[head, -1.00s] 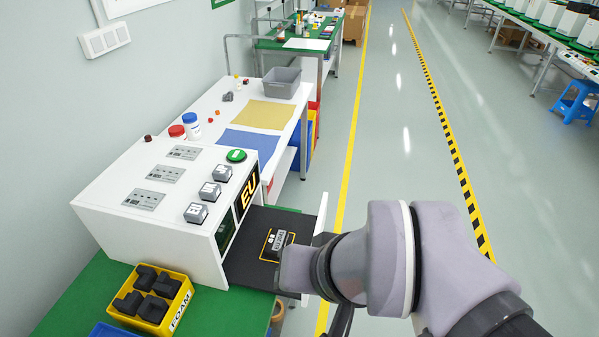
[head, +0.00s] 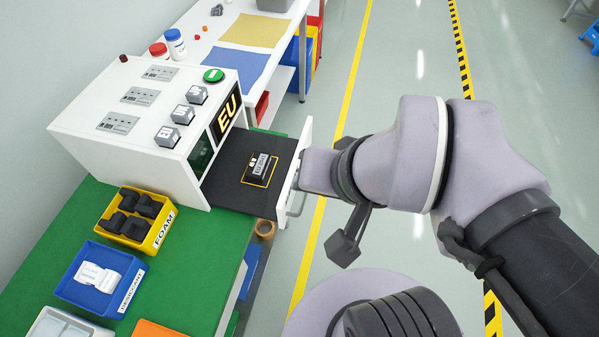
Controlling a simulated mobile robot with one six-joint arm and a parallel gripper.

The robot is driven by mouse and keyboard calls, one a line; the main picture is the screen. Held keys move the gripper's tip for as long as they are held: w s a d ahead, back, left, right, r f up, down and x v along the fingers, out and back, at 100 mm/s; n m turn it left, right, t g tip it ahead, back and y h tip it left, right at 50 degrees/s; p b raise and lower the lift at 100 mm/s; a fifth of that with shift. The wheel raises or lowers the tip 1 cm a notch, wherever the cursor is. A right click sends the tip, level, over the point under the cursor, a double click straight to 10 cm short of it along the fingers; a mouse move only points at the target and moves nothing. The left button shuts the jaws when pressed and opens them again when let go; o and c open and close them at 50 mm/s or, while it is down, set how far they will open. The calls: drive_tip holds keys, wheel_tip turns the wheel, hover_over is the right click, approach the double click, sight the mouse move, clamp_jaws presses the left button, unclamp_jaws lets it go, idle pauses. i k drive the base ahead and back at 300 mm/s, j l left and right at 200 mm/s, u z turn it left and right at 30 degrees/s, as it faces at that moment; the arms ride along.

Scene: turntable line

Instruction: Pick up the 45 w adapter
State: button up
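A small dark adapter with a grey label on top (head: 258,167) lies inside a yellow outlined square on the black drawer tray (head: 232,184). The wattage on its label is too small to read. The drawer stands pulled out of the white machine marked EU, with its white front panel and handle at the right. My arm reaches in from the right and ends at the drawer front. My gripper's fingers are hidden behind the wrist and the drawer front, so I cannot see whether they are open or shut.
On the green bench (head: 175,262) stand a yellow FOAM bin (head: 155,238) with black foam pieces, a blue bin (head: 78,290) with white items, a grey tray and an orange bin. Two bottles stand behind the machine.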

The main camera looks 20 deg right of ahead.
sight(256, 171)
drive_tip(key=i+l+u, duration=0.35)
drive_tip(key=i+l, duration=0.55)
